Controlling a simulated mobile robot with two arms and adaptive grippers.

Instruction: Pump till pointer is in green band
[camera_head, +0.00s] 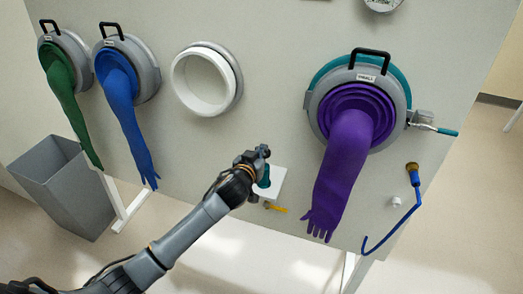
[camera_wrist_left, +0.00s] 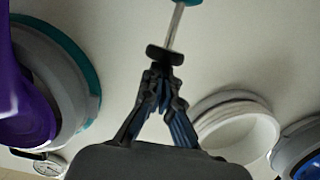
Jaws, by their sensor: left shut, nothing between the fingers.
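The pump has a teal body (camera_head: 263,183) on a white plate (camera_head: 274,190), largely behind my left gripper (camera_head: 264,152) in the head view. In the left wrist view, the pump's black knob (camera_wrist_left: 165,54) sits on a metal rod (camera_wrist_left: 176,25) that runs up to a teal part (camera_wrist_left: 189,2). My left gripper (camera_wrist_left: 161,72) is shut with nothing between its fingers. Its tips appear right at the knob; I cannot tell whether they touch. The gauge (camera_head: 383,3) is cut off at the top; it also shows in the wrist view (camera_wrist_left: 46,162), its pointer unreadable. My right gripper is out of view.
A purple glove (camera_head: 344,165) hangs from its port right of the pump. Blue (camera_head: 123,105) and green (camera_head: 64,90) gloves hang left, beside an open white port (camera_head: 202,82). A yellow lever (camera_head: 276,208) lies below the pump. A grey bin (camera_head: 60,185) stands left.

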